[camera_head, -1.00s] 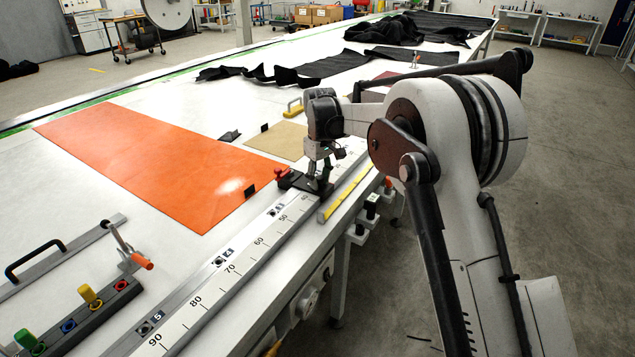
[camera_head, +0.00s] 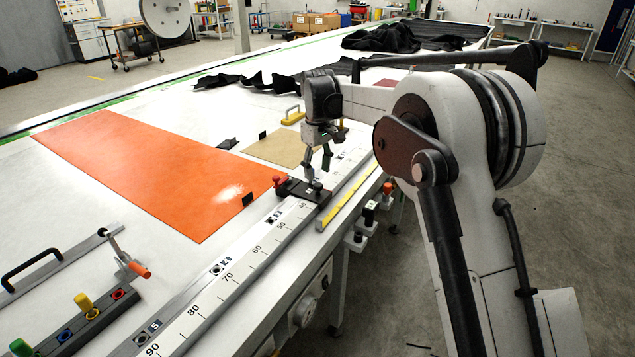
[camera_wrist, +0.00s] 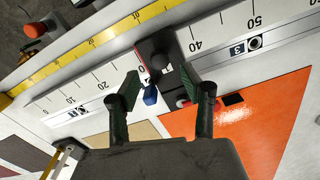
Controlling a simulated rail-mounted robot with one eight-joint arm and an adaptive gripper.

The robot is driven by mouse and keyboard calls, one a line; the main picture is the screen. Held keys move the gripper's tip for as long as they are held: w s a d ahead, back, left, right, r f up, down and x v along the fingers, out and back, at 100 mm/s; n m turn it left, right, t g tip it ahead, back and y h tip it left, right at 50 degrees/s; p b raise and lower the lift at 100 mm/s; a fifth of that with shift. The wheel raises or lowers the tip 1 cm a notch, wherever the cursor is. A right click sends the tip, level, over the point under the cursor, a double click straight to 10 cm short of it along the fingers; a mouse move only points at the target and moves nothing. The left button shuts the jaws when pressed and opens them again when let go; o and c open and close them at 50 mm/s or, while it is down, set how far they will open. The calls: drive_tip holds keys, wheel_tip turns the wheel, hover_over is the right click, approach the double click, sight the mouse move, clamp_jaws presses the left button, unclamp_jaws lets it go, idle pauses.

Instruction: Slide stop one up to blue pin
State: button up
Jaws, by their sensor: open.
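Stop one appears to be the black block with a red knob (camera_head: 290,188) on the white ruler rail. It also shows in the wrist view (camera_wrist: 160,52), short of the 40 mark. The blue pin (camera_wrist: 150,95) stands close at the block's left side in the wrist view; whether they touch I cannot tell. I cannot make out the pin in the head view. My gripper (camera_head: 318,160) is open just above the block. In the wrist view, its two dark green fingers (camera_wrist: 158,80) are spread on either side of the block's end and the blue pin.
An orange sheet (camera_head: 150,170) and a tan sheet (camera_head: 285,145) lie beside the rail. A yellow ruler strip (camera_head: 348,196) runs along the table edge. A black socket block (camera_head: 95,315) with green and yellow pins is at front left. Dark cloth (camera_head: 270,80) lies farther back.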

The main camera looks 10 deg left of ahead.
drive_tip(key=shift+r, duration=2.75)
drive_tip(key=s+d+r+m+t, duration=0.25)
drive_tip(key=s+d+r, duration=0.45)
drive_tip(key=d, duration=0.4)
drive_tip(key=s+d+r+m+t, duration=0.1)
drive_tip(key=s+d+r+m, duration=0.25)
drive_tip(key=s+d, duration=0.6)
drive_tip(key=s+d+f+m+t, duration=0.1)
drive_tip(key=s+d+f, duration=0.2)
drive_tip(key=s+d, duration=0.2)
drive_tip(key=s+d+f+m+t, duration=0.1)
drive_tip(key=s+d+f+m, duration=0.1)
drive_tip(key=s, duration=0.9)
drive_tip(key=s+d+f+m+t, duration=0.1)
drive_tip(key=s+d+f, duration=0.3)
drive_tip(key=s+d, duration=0.3)
drive_tip(key=shift+s+d+f+m+t, duration=0.3)
drive_tip(key=shift+s+f+m+t, duration=0.1)
drive_tip(key=shift+s, duration=0.35)
